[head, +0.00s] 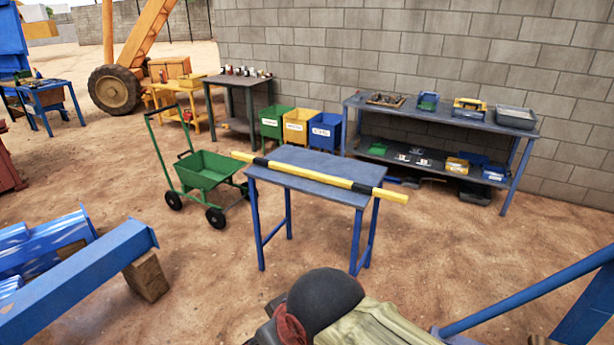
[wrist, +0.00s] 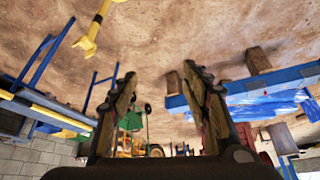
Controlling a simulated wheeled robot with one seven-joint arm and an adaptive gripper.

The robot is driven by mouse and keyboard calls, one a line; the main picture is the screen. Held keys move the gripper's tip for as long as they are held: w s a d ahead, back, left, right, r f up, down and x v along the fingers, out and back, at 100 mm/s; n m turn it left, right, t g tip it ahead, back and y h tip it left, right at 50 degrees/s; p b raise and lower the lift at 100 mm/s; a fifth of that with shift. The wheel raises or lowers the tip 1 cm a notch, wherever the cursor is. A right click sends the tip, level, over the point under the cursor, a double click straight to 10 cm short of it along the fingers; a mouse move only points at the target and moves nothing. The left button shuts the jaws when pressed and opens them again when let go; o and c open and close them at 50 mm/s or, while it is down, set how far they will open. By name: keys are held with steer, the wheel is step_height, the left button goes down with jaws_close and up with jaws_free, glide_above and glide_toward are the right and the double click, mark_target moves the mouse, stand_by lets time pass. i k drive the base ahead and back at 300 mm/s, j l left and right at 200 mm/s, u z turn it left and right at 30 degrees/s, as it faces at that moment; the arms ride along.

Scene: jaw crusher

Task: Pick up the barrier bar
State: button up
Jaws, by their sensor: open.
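The barrier bar (head: 310,174) is a long yellow bar with black bands. It lies across a small blue table (head: 300,160) in the middle of the head view, and both its ends overhang the tabletop. In the wrist view, which appears upside down, a yellow and dark strip (wrist: 50,106) at the lower left looks like the bar. My gripper (wrist: 160,80) shows there with its two fingers wide apart and nothing between them. It is apart from the bar. I cannot make out its fingers in the head view.
A green cart (head: 205,172) stands just left of the table. A blue shelf bench (head: 440,115) and green, yellow and blue bins (head: 298,127) are behind it. Blue beams (head: 80,285) on a wooden block lie at the lower left. Sandy ground before the table is clear.

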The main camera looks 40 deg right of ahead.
mark_target(363, 189)
steer(key=u, duration=2.4)
steer(key=z, duration=3.45)
steer(key=i+j+u, duration=0.3)
steer(key=u, duration=0.15)
steer(key=i+j+u, duration=0.15)
steer(key=i+u, duration=0.3)
steer(key=i+j+u, duration=0.1)
steer(key=i+u, duration=0.2)
steer(key=u, duration=0.2)
